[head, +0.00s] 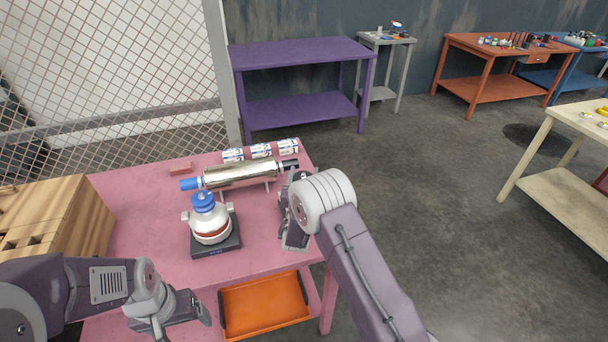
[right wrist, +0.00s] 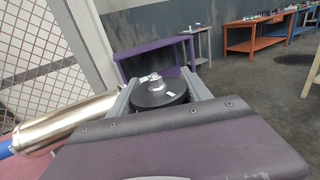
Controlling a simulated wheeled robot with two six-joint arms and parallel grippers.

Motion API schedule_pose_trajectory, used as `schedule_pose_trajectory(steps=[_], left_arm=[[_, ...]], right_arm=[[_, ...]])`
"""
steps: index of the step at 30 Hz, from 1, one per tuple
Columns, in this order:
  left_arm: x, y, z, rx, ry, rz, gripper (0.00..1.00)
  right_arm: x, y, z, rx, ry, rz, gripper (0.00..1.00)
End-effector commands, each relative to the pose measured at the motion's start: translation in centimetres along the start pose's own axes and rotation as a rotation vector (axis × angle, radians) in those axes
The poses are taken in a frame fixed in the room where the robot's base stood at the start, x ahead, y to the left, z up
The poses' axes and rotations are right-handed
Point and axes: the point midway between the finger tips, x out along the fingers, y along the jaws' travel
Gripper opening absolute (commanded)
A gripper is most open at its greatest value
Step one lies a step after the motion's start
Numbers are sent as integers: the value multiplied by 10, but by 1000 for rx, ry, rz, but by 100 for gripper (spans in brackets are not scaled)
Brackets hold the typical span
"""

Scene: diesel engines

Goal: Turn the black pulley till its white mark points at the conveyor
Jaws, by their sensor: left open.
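The black pulley (right wrist: 160,97) shows in the right wrist view, a round black disc with a metal hub on top. Its small white mark (right wrist: 170,94) is on the side toward the lower right of that picture. My right gripper (right wrist: 160,90) has one finger on each side of the pulley, both against its rim. In the head view my right gripper (head: 292,205) is over the right end of the pink table, and the pulley is hidden there. My left gripper (head: 180,318) is open and empty at the table's front left. I cannot make out a conveyor.
On the pink table (head: 140,235) stand a polished metal cylinder (head: 240,175), a white and blue pump-like part (head: 208,220), white-blue cans (head: 261,150) and a wooden block (head: 55,215). An orange tray (head: 262,303) is below.

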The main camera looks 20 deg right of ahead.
Motion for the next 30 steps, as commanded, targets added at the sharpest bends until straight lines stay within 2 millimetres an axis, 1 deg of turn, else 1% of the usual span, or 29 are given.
schedule_pose_trajectory(steps=[4, 6, 10, 15, 22, 23, 24, 25, 30], left_arm=[[11, 0, 1, 0, 0, 0, 82], [18, 0, 2, 0, 0, 0, 82], [26, 0, 3, 0, 0, 0, 82], [28, -1, 3, 0, 0, 0, 82], [27, 0, 3, 0, 0, 0, 82], [27, 0, 3, 0, 0, 0, 82], [27, 0, 3, 0, 0, 0, 82], [27, 0, 3, 0, 0, 0, 82], [27, 0, 3, 0, 0, 0, 82]], right_arm=[[1, 0, -2, 0, -8, -60, 17], [0, -1, -2, 3, -9, -119, 17], [0, -4, -1, 3, -10, -216, 17], [-1, -6, 2, 2, -4, -271, 17], [-1, -6, 2, 1, -4, -271, 17], [-1, -6, 2, 1, -4, -271, 60], [-1, -6, 2, 1, -4, -270, 71], [-1, -6, 2, 1, -3, -270, 79], [-1, -6, 1, 1, -2, -270, 79]])
